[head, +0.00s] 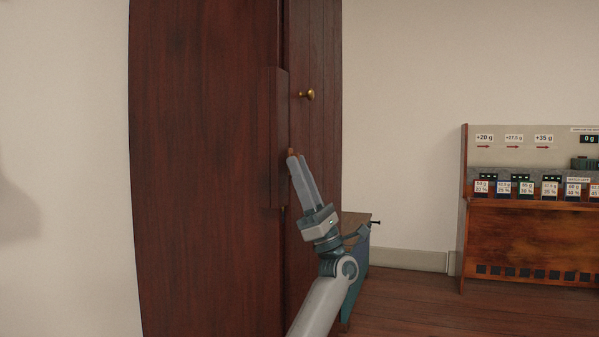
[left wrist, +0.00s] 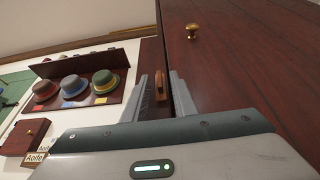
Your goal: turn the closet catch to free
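The closet (head: 205,170) is tall and of dark reddish wood, with a brass knob (head: 307,95) on its right part. The knob also shows in the left wrist view (left wrist: 192,31). The catch, a small orange-brown wooden piece (left wrist: 158,84), shows between my left fingers in the left wrist view. In the head view only a bit of it (head: 291,152) shows at the fingertips. My left gripper (head: 297,158) points up at the closet front below the knob. Its fingers (left wrist: 160,95) are apart, one on each side of the catch; I cannot tell whether they touch it.
A raised wooden strip (head: 278,140) runs upright beside the gripper. A wooden stand with labels (head: 530,235) is at the right. The left wrist view shows several hats (left wrist: 74,88) on a board. Floor between cabinet and stand is clear.

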